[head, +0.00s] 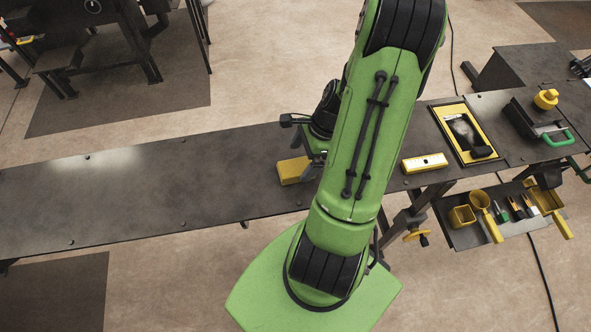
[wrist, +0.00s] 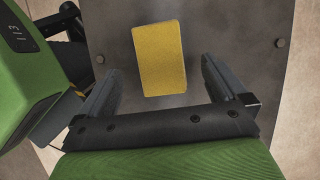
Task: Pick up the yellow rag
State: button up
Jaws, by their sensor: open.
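The yellow rag (wrist: 159,58) looks like a flat-topped yellow rectangular block in the wrist view. It lies on the dark metal bench top, slightly tilted. In the head view the yellow rag (head: 293,170) shows to the left of my green arm, its right part hidden by the arm. My gripper (wrist: 157,78) is open, its two grey fingers spread wider than the rag. The rag sits between and beyond the fingertips, with no visible contact. In the head view my gripper is mostly hidden behind my arm.
The dark bench (head: 130,190) is clear to the left. To the right lie a yellow level-like block (head: 424,163), a yellow-framed tray (head: 438,124), a dark bin with a green handle (head: 556,136) and a yellow knob-shaped thing (head: 545,98). A lower tool shelf (head: 470,237) holds several tools.

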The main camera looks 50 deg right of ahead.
aim_at(298, 167)
jog(key=shift+x, duration=1.9)
jog(key=shift+f, duration=0.15)
jog(key=shift+b, duration=0.3)
jog(key=shift+c, duration=0.3)
jog(key=shift+s, duration=0.1)
jog(key=c, duration=1)
notch_tip(298, 167, up, 10)
jog(key=p, duration=0.2)
jog(key=o, duration=0.4)
jog(key=shift+c, duration=0.2)
jog(key=c, duration=0.4)
